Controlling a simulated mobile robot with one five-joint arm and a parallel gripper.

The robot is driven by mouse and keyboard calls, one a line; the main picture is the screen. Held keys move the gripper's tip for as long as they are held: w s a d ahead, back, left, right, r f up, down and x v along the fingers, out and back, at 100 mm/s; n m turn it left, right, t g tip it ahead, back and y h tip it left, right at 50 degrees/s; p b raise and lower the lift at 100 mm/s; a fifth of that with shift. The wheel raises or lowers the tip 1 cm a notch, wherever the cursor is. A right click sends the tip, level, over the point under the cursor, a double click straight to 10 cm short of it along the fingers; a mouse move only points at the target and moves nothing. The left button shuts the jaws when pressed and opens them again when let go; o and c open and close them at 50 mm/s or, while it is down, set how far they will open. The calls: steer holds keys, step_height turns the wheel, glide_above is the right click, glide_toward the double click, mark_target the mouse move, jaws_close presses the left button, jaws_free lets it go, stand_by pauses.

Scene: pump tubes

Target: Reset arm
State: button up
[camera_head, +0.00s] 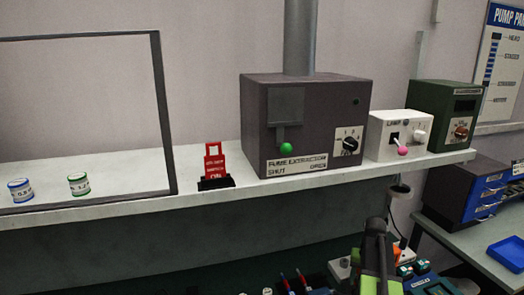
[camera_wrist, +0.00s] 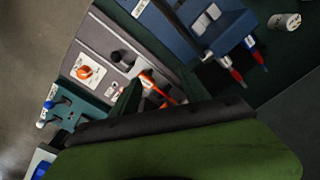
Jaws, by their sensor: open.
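My arm and gripper (camera_head: 376,240), dark with bright green parts, stand at the lower right of the head view, in front of the shelf edge. In the wrist view a large green and black part of my gripper fills the bottom. The jaws are open, and I see nothing held between them. Below my gripper in the wrist view is a grey panel with an orange knob (camera_wrist: 84,72) and an orange-handled part (camera_wrist: 155,84). What lies directly under the green part is hidden.
A white shelf (camera_head: 110,212) carries a dark fume extraction box (camera_head: 300,120), a red switch tag (camera_head: 214,162), a white lamp box (camera_head: 385,145) and a green box (camera_head: 440,105). Two small jars (camera_head: 79,184) stand at left. A blue drawer unit (camera_head: 488,190) is at right.

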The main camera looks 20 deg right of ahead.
steer(key=w+a+n, duration=0.3)
steer(key=a+n, duration=0.4)
steer(key=a, duration=3.3)
steer(key=f+b, duration=0.2)
steer(key=s+d+f+b, duration=0.1)
steer(key=f+b, duration=0.3)
steer(key=shift+s+d, duration=0.2)
steer(key=shift+s, duration=0.1)
steer(key=shift+s+f, duration=0.1)
steer(key=shift+s, duration=0.05)
